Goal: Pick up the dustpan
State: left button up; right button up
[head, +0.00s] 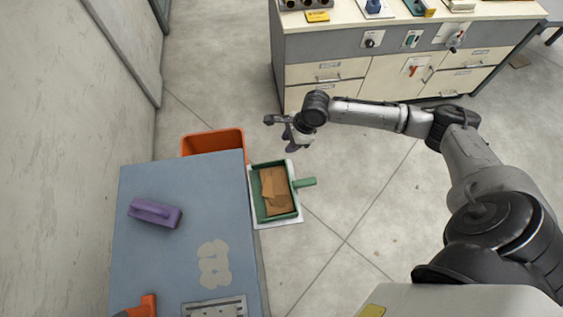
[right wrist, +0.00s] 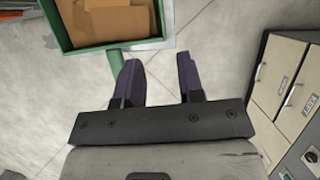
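The green dustpan (head: 256,200) lies on a white mat on the floor beside the blue-grey table, with brown pieces in it. Its short green handle (head: 306,182) points right. In the right wrist view the dustpan's rim (right wrist: 115,45) is at the top, and the handle (right wrist: 115,63) runs down towards the left finger, which partly covers it. My right gripper (head: 279,134) is above and beyond the dustpan in the head view. Its dark fingers (right wrist: 158,72) are apart with nothing between them. My left gripper is not in view.
A blue-grey table (head: 185,185) stands left of the dustpan, with a purple brush-like object (head: 155,212) on it. An orange bin (head: 213,141) is behind the table. A drawer cabinet (head: 360,75) stands at the back. The floor (head: 345,210) right of the dustpan is clear.

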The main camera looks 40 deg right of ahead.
aim_at(276, 161)
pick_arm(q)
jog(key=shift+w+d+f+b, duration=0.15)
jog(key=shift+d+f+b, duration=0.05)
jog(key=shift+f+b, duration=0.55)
pick_arm(e)
jog(key=x, duration=0.8)
jog(key=shift+w+d, duration=0.15)
jog(key=shift+w, duration=0.05)
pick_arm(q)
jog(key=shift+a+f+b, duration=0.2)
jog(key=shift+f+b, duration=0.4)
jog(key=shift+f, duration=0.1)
pick_arm(e)
jog(key=shift+x, duration=2.75)
jog(key=shift+s+f, duration=0.1)
jog(key=shift+s, duration=0.05)
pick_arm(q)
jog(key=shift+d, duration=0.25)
pick_arm(e)
grip_shut()
